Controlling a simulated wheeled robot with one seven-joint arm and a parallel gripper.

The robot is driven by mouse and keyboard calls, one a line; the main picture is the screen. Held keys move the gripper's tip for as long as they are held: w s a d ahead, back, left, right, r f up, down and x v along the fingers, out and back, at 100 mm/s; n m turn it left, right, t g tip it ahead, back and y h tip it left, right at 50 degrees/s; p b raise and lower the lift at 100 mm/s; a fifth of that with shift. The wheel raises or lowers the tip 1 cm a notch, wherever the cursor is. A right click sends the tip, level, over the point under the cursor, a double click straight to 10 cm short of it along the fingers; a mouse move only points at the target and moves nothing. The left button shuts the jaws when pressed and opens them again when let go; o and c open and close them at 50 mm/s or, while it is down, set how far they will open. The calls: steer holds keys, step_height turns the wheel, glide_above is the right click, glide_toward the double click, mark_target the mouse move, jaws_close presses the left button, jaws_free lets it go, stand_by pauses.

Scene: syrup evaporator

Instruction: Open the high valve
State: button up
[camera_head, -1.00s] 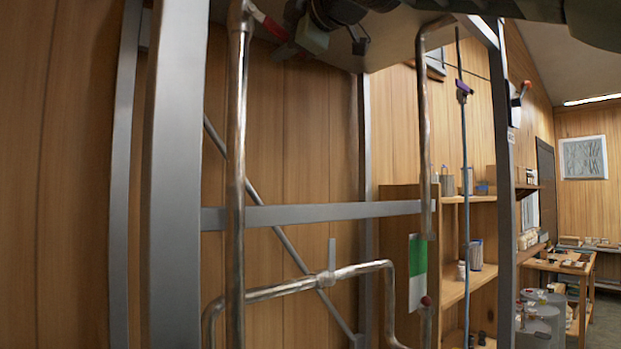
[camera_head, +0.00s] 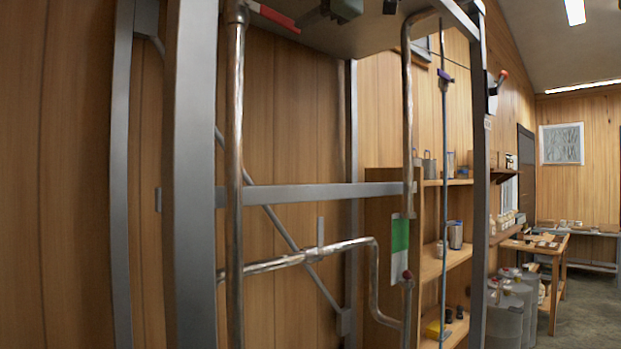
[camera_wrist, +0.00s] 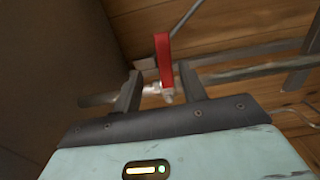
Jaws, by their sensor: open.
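The high valve's red lever (camera_head: 272,17) sits at the top of the left upright pipe (camera_head: 236,150), at the top edge of the head view. It slants down to the right. In the wrist view the red lever (camera_wrist: 163,60) stands between the two dark fingers of my gripper (camera_wrist: 160,74), with a pale metal fitting below it. The fingers are apart, with gaps visible beside the lever; I cannot tell whether either touches it. In the head view only part of my gripper shows under the metal pan, right of the lever.
A grey metal frame (camera_head: 190,180) surrounds the pipes, with a crossbar (camera_head: 300,194). A lower pipe carries a grey lever (camera_head: 320,232). A wooden shelf (camera_head: 457,262) stands behind to the right. Grey drums (camera_head: 506,310) stand beyond. Open floor (camera_head: 585,315) lies at far right.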

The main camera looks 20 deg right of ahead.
steer(key=b+v, duration=0.4)
steer(key=v, duration=0.4)
steer(key=w+a+f+m+g+h, duration=0.1)
steer(key=w+f+m+g, duration=0.2)
steer(key=f, duration=0.6)
steer(key=w+a+f+m+g+h, duration=0.1)
steer(key=w+a+f+m, duration=0.1)
steer(key=w+f, duration=0.6)
step_height(320, 180, down, 24)
steer(key=d+m+g+h, duration=0.2)
steer(key=m+g, duration=0.1)
steer(key=m, duration=0.3)
steer(key=shift+d+f+g, duration=0.2)
steer(key=shift+d+g, duration=0.1)
steer(key=shift+w+r, duration=0.1)
